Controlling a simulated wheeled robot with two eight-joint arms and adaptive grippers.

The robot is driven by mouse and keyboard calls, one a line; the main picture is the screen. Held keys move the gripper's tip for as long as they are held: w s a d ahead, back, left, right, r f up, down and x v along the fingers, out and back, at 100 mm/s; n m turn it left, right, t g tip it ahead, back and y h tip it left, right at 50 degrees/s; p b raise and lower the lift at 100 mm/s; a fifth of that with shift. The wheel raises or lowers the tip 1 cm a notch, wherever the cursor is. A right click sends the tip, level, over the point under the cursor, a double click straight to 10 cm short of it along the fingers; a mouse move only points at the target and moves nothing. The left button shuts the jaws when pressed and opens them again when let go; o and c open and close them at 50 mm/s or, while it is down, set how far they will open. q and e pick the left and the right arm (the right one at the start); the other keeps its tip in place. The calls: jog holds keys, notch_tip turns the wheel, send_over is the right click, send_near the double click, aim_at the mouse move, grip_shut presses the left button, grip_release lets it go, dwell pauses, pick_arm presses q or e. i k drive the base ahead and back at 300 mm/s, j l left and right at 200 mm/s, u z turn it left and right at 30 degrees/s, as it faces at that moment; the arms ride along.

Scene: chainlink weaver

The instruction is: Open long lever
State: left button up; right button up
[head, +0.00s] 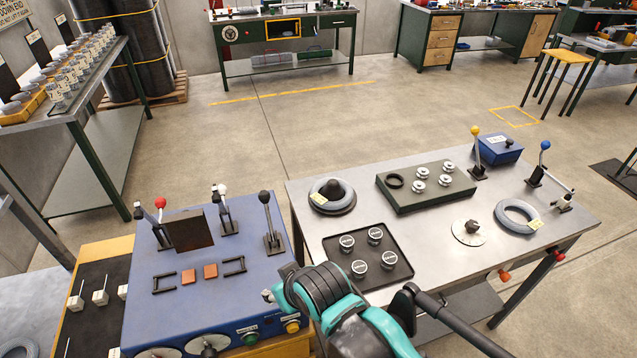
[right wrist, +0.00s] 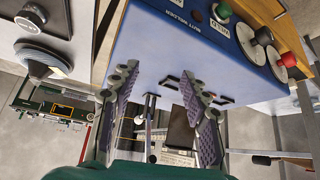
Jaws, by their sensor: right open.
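A blue console (head: 190,245) stands at the lower left of the head view. It bears a red-knobbed lever (head: 161,218), a white-topped lever (head: 225,212) and a black-knobbed lever (head: 268,222), all roughly upright. Which of them is the long lever is not marked. My right gripper (right wrist: 157,90) is open and empty, over the console's front right part. In the head view my right wrist mostly hides the fingers. My left gripper is out of view.
A metal table (head: 430,243) right of the console holds a black tray (head: 345,275) of round parts, a green block (head: 427,200), yellow-knobbed (head: 476,150) and blue-knobbed (head: 541,160) levers and rings. A switch panel (head: 95,325) lies left of the console. Open floor lies behind.

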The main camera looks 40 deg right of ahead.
aim_at(475, 130)
jog(key=k+l, duration=0.45)
jog(key=l, duration=0.25)
jog(key=k+l+u, duration=0.1)
jog(key=l, duration=0.4)
jog(key=k+l+u, duration=0.1)
jog(key=k+l, duration=0.5)
jog(key=l, duration=0.25)
jog(key=k+l+u, duration=0.1)
jog(key=l, duration=0.35)
jog(key=k+l, duration=0.5)
jog(key=l, duration=0.3)
jog(key=k+l+u, duration=0.15)
jog(key=l, duration=0.25)
jog(key=k+l, duration=0.1)
jog(key=l, duration=0.25)
jog(key=k+l+u, duration=0.1)
jog(key=l, duration=0.3)
jog(key=k+l, duration=0.2)
jog(key=l, duration=0.15)
jog(key=k+l+u, duration=0.15)
jog(key=l, duration=0.25)
jog(key=l+u, duration=0.2)
jog(key=l, duration=1.3)
jog(key=i+l, duration=0.25)
jog(key=l, duration=0.15)
jog(key=i+l, duration=0.25)
jog(key=l, duration=0.15)
